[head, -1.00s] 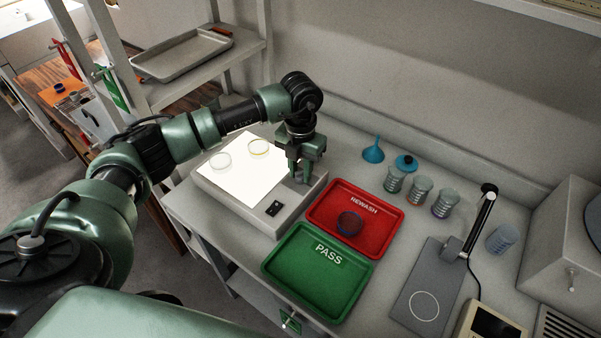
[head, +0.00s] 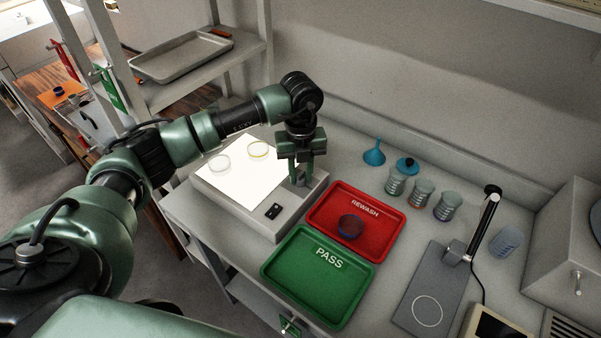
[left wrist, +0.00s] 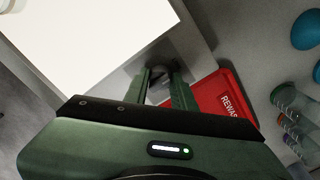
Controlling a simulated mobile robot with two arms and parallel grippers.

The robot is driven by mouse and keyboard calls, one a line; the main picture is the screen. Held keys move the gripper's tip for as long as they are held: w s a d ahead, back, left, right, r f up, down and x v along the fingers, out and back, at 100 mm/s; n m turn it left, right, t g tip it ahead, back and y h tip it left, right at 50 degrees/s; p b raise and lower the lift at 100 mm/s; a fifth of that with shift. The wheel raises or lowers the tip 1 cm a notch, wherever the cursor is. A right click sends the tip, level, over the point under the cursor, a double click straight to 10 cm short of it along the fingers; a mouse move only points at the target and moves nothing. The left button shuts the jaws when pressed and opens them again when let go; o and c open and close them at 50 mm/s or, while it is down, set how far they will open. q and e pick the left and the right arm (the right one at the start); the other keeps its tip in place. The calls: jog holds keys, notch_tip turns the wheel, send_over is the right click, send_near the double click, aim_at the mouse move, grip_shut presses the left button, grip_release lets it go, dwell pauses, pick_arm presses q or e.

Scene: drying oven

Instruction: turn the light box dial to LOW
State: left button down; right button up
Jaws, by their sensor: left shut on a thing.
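The light box (head: 257,217) sits at the left end of the bench with its bright panel lit. Its dial (left wrist: 160,84) is a grey knob on the box's right border, seen between the fingers in the left wrist view. My left gripper (head: 299,181) points down over that border, and its fingers are shut on the dial. It also shows in the left wrist view (left wrist: 163,76). The fingers partly hide the dial, and I cannot read its setting or any LOW mark. My right gripper is not in view.
A black switch (head: 273,211) is on the front border. Red REWASH (head: 383,212) and green PASS (head: 317,308) trays stand close to the right.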

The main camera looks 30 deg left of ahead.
aim_at(300, 174)
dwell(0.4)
pick_arm(q)
jog(key=c, duration=1.2)
grip_release()
jog(key=shift+o, duration=0.2)
jog(key=shift+r, duration=0.1)
notch_tip(300, 174, up, 8)
jog(key=shift+f+b, duration=0.15)
jog(key=shift+b, duration=0.85)
